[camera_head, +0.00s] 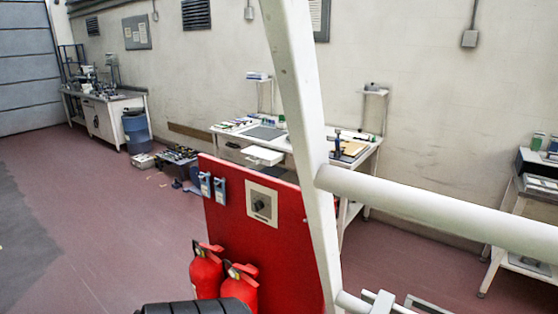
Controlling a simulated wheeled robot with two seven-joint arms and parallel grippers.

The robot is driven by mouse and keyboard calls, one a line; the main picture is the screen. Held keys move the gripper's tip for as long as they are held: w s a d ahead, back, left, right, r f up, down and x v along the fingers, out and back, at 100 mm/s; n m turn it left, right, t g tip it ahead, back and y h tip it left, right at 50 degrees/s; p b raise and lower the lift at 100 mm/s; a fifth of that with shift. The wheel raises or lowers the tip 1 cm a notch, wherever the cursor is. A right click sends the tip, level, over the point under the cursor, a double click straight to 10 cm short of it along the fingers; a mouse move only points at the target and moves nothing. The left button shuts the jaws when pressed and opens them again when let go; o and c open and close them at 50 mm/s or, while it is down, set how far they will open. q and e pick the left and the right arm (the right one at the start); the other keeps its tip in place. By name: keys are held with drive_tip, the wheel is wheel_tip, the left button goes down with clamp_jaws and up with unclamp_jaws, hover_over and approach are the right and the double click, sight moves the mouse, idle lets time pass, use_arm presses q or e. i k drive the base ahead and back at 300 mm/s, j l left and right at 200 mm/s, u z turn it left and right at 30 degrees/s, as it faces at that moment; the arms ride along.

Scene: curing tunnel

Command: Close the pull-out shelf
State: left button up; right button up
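A white pull-out shelf (262,155) sticks out from the front of a white workbench (300,140) by the back wall, in the middle of the head view. It seems to be pulled out, and it is small and far off. A white post in front hides part of the bench. Neither of my grippers shows in the head view.
A red panel (285,225) with two fire extinguishers (206,275) stands between me and the bench. A white post (297,90) and rail (440,208) cross close in front. A blue barrel (136,132) and crates (178,162) stand left. The left floor is open.

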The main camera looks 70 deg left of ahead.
sight(256, 155)
drive_tip(key=u, duration=2.35)
drive_tip(key=i+j+u, duration=0.6)
drive_tip(key=u, duration=0.15)
drive_tip(key=i+j+u, duration=0.45)
drive_tip(key=i, duration=0.4)
drive_tip(key=i+l+u, duration=0.1)
drive_tip(key=i+u, duration=0.35)
drive_tip(key=i, duration=0.4)
drive_tip(key=i+z, duration=0.2)
drive_tip(key=i, duration=0.35)
drive_tip(key=i+j+z, duration=0.1)
drive_tip(key=i+z, duration=0.15)
drive_tip(key=i, duration=0.3)
drive_tip(key=i+j+z, duration=0.2)
drive_tip(key=i, duration=0.35)
drive_tip(key=i+l+z, duration=0.15)
drive_tip(key=i+z, duration=0.15)
drive_tip(key=z, duration=0.15)
drive_tip(key=i+z, duration=0.3)
drive_tip(key=z, duration=0.2)
drive_tip(key=i+z, duration=0.3)
drive_tip(key=z, duration=0.15)
drive_tip(key=i+j+z, duration=0.2)
drive_tip(key=z, duration=0.25)
drive_tip(key=i+j, duration=0.05)
drive_tip(key=i, duration=0.05)
